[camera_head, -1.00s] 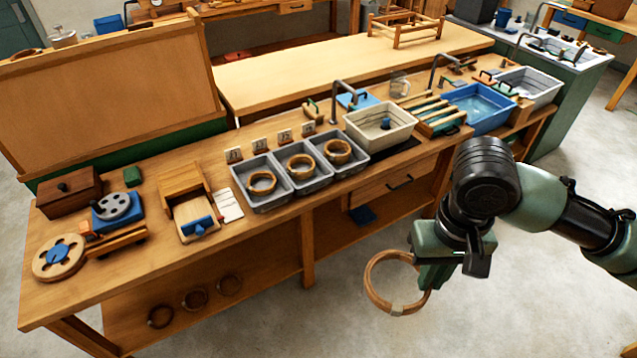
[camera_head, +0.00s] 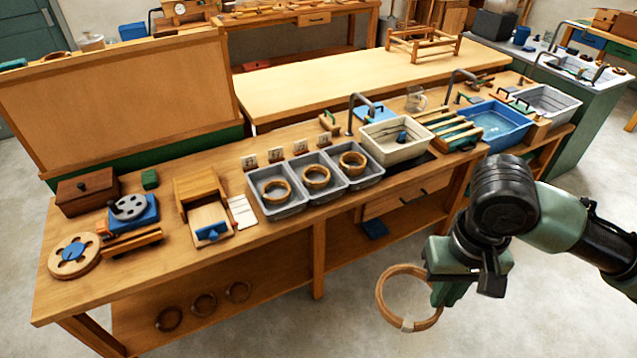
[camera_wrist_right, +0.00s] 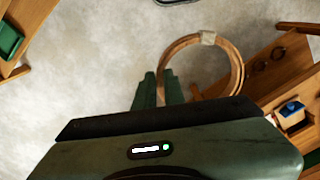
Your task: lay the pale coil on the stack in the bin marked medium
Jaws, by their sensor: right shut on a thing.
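My right gripper (camera_head: 440,288) is shut on a pale brown coil (camera_head: 381,302), a ring with a light tie. The coil hangs over the floor in front of the bench, apart from it. In the right wrist view the coil (camera_wrist_right: 239,75) stands out beyond my right gripper's green fingers (camera_wrist_right: 168,92). Three grey bins stand in a row on the bench: left (camera_head: 284,213), middle (camera_head: 327,198) and right (camera_head: 365,184). Each holds brown coils. Small marked cards stand behind them, too small to read, so I cannot tell which bin is medium. My left gripper is out of view.
A cream basin (camera_head: 398,152) stands right of the bins, with a tap behind it. A wooden tray (camera_head: 208,222) with a blue block is left of them. Several dark rings (camera_head: 203,305) are on the lower shelf. Clear floor lies between my right arm and the bench.

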